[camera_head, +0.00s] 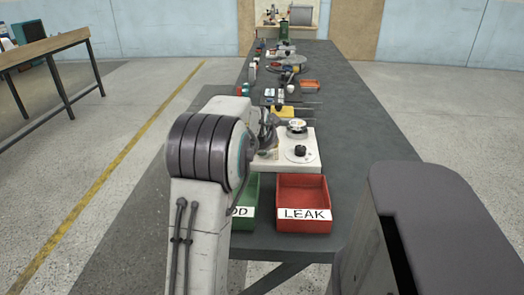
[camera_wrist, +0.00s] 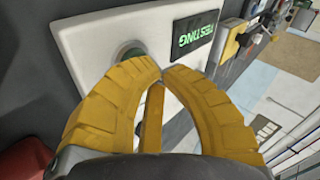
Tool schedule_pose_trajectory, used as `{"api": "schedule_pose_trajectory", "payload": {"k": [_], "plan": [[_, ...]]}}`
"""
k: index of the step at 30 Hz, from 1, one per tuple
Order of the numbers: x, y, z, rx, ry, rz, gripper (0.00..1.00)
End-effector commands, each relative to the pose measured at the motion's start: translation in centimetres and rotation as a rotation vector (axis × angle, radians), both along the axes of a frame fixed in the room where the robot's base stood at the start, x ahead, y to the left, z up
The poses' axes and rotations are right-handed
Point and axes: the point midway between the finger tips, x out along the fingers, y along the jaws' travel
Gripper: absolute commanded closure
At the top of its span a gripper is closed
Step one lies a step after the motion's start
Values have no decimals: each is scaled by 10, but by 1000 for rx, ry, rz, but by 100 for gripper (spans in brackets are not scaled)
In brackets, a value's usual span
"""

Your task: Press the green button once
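A white test panel (camera_wrist: 90,25) shows in the wrist view, tilted in the picture. A round green button (camera_wrist: 130,50) in a grey ring sits on it, partly hidden behind my left yellow finger. A dark display (camera_wrist: 197,35) beside it reads "TESTING" in green letters. My gripper (camera_wrist: 162,72) has its two yellow fingertips together, with nothing seen between them. The tips appear close to the button; I cannot tell whether they touch it. In the head view the white panel (camera_head: 310,163) stands on the bench, and my arm hides the button.
A red bin (camera_head: 302,190) marked "LEAK" and a partly hidden green bin (camera_head: 244,190) stand at the near end of the long dark bench (camera_head: 352,150). A round dial and black knob (camera_head: 300,151) are on the panel's right. Several tools and parts line the bench beyond.

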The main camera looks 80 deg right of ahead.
Motion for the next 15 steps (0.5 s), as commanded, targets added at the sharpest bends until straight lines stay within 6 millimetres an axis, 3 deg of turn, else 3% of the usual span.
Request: {"api": "schedule_pose_trajectory", "payload": {"k": [15], "plan": [[0, 0, 14, 0, 0, 0, 100]]}}
